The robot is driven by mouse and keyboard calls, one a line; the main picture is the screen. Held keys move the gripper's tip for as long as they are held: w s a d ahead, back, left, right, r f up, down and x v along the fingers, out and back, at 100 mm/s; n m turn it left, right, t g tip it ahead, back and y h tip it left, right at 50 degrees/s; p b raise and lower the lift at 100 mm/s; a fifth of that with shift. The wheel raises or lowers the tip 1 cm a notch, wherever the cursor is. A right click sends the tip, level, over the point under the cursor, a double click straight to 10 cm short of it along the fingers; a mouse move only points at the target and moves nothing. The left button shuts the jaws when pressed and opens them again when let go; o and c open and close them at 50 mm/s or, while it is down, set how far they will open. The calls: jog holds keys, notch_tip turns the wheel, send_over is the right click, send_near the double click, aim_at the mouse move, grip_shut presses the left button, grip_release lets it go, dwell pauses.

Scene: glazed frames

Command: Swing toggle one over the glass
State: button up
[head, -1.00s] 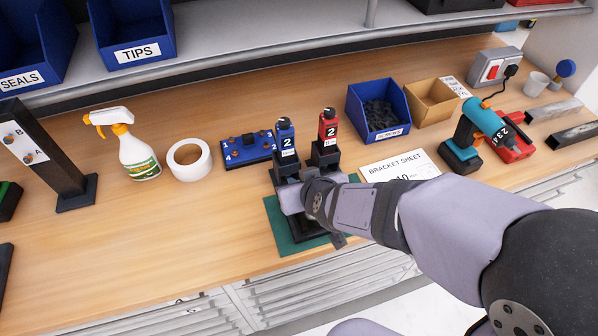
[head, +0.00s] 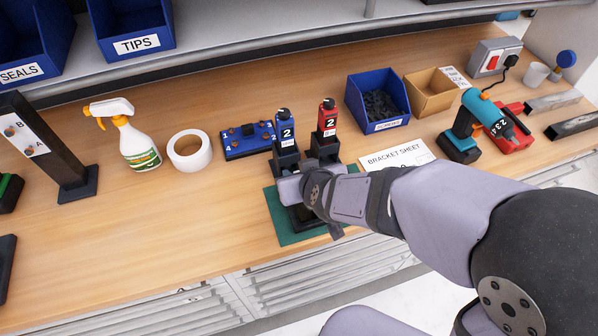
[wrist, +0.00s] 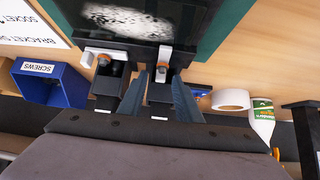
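A dark frame (wrist: 78,10) with a glass pane (wrist: 130,22) lies on the green mat (head: 285,228); a pale reflection shows on the glass. In the wrist view two pale metal toggles with orange parts sit along the frame's edge: one toggle (wrist: 92,55) left of my fingers, another toggle (wrist: 164,55) between them. I cannot tell which is toggle one. My gripper (wrist: 161,82) is open, its two fingers either side of that toggle, with gaps visible; contact cannot be made out. In the head view my gripper (head: 300,188) hides most of the frame and toggles.
A blue bottle (head: 286,132) and a red bottle (head: 327,122) stand in black holders close behind the gripper. A blue four-button box (head: 247,140), tape roll (head: 190,151), spray bottle (head: 137,145), screws bin (head: 378,100) and drill (head: 487,120) stand around.

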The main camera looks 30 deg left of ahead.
jog(key=p+v, duration=0.3)
jog(key=v, duration=0.3)
jog(key=shift+r, duration=0.1)
jog(key=shift+s+d+r+p, duration=0.3)
jog(key=shift+s+d+p, duration=0.05)
jog(key=shift+p, duration=0.1)
jog(key=shift+s+f+m, duration=0.2)
jog(key=shift+s+m, duration=0.05)
jog(key=shift+m, duration=0.05)
jog(key=s+f+g, duration=0.1)
jog(key=s, duration=0.1)
jog(key=s+f+g, duration=0.1)
jog(key=s, duration=0.1)
jog(key=s+d+f+g, duration=0.1)
jog(key=s, duration=0.1)
jog(key=shift+s+f+m+g+h, duration=0.25)
jog(key=shift+f+m+g+h, duration=0.05)
jog(key=s+d+f+n+g+h, duration=0.1)
jog(key=s+d+f+g+h, duration=0.2)
jog(key=s+d, duration=0.3)
jog(key=w+d+r+m+h, duration=0.1)
jog(key=w+d+m, duration=0.3)
jog(key=d, duration=0.8)
jog(key=w+d+r+m+h, duration=0.1)
jog(key=w+d+m, duration=0.3)
jog(key=d, duration=0.9)
jog(key=shift+w+m+h, duration=0.3)
jog(key=shift+w, duration=0.25)
